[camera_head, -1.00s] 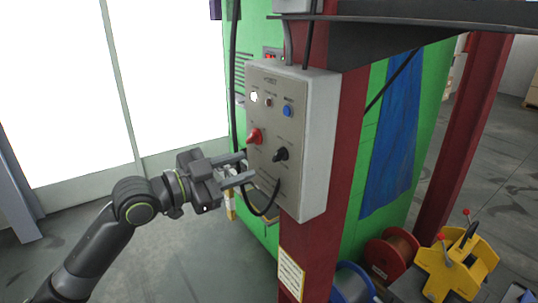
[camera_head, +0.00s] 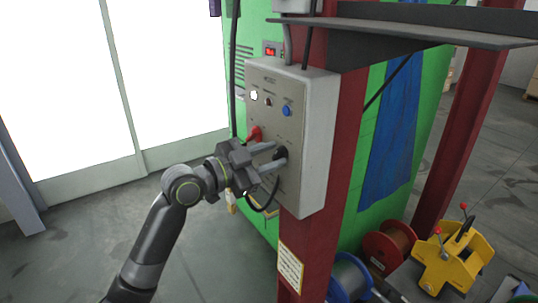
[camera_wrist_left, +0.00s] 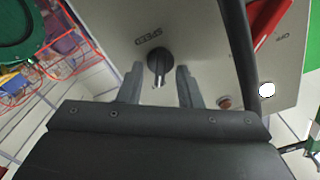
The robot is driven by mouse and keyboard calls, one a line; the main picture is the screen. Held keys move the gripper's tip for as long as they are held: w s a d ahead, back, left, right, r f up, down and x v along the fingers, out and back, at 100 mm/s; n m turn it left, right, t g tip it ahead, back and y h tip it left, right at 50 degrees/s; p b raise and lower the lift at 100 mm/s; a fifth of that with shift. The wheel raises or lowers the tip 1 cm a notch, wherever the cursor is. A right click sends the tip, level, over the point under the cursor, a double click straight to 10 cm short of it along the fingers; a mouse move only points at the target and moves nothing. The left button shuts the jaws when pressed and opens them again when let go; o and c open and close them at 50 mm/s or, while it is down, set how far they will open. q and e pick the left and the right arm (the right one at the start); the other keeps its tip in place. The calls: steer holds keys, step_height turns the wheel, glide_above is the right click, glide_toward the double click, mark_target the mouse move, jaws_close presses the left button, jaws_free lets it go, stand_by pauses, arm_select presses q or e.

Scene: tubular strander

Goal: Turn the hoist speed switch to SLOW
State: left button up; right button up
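The hoist control box (camera_head: 317,135) is a grey panel on a dark red column. Its black speed switch (camera_head: 281,153) sits low on the face, partly hidden by my left gripper (camera_head: 283,153). In the left wrist view the black switch knob (camera_wrist_left: 157,62) stands between the two open fingers of my left gripper (camera_wrist_left: 160,78), with a gap on each side. A red switch (camera_head: 254,134) is above and left of the black one. My right gripper is not in view.
A blue button (camera_head: 287,111) and a white lamp (camera_head: 254,95) are higher on the panel. A black cable (camera_wrist_left: 238,50) loops close to the gripper.

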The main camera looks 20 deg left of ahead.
arm_select(q)
jaws_close()
